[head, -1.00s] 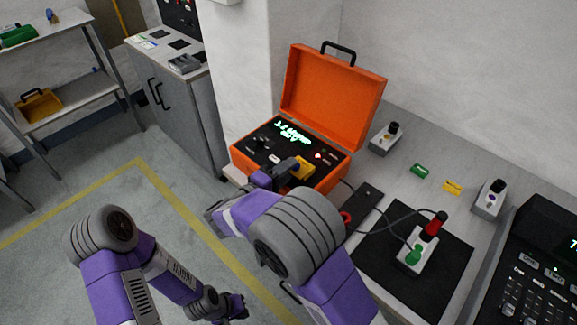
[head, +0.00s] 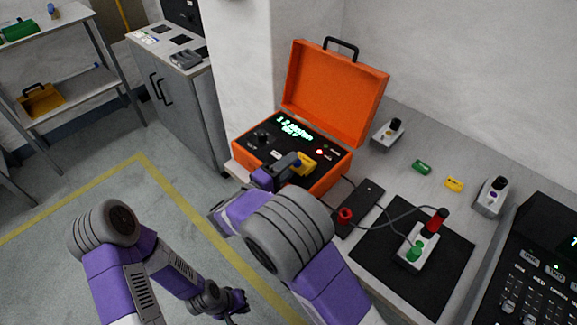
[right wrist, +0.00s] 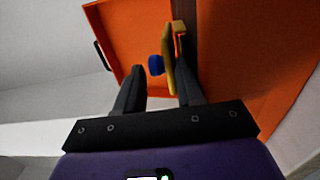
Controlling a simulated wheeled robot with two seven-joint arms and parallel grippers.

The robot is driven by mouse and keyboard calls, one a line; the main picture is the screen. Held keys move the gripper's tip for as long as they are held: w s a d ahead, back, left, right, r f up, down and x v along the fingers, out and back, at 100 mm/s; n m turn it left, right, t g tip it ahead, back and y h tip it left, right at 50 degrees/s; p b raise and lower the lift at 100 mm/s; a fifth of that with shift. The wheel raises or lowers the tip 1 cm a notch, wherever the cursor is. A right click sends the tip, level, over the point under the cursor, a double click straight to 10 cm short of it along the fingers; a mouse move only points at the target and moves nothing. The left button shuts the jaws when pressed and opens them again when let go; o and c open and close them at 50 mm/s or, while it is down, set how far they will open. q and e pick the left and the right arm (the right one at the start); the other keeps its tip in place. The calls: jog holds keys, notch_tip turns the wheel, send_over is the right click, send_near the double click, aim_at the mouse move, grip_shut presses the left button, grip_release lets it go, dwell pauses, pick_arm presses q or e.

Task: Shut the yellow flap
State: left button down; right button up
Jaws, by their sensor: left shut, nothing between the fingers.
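The yellow flap (head: 306,163) is on the panel of the open orange case (head: 337,95), near its front right. In the right wrist view the flap (right wrist: 171,58) stands out from the dark panel, seen nearly edge-on, with a blue knob (right wrist: 155,65) beside it. My right gripper (head: 284,167) is right at the flap. In the right wrist view its two fingers (right wrist: 157,88) are apart, with the flap near the right fingertip; contact cannot be made out. My left gripper (head: 241,302) is shut and empty, low over the floor, away from the case.
The case lid stands up. On the bench are a black mat (head: 445,285) with a switch box (head: 418,250) and cable, a green block (head: 421,167), a yellow block (head: 454,184) and small grey boxes. A grey cabinet (head: 185,120) stands left of the case.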

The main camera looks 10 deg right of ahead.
jog(key=shift+s+f, duration=0.1)
jog(key=shift+f, duration=0.3)
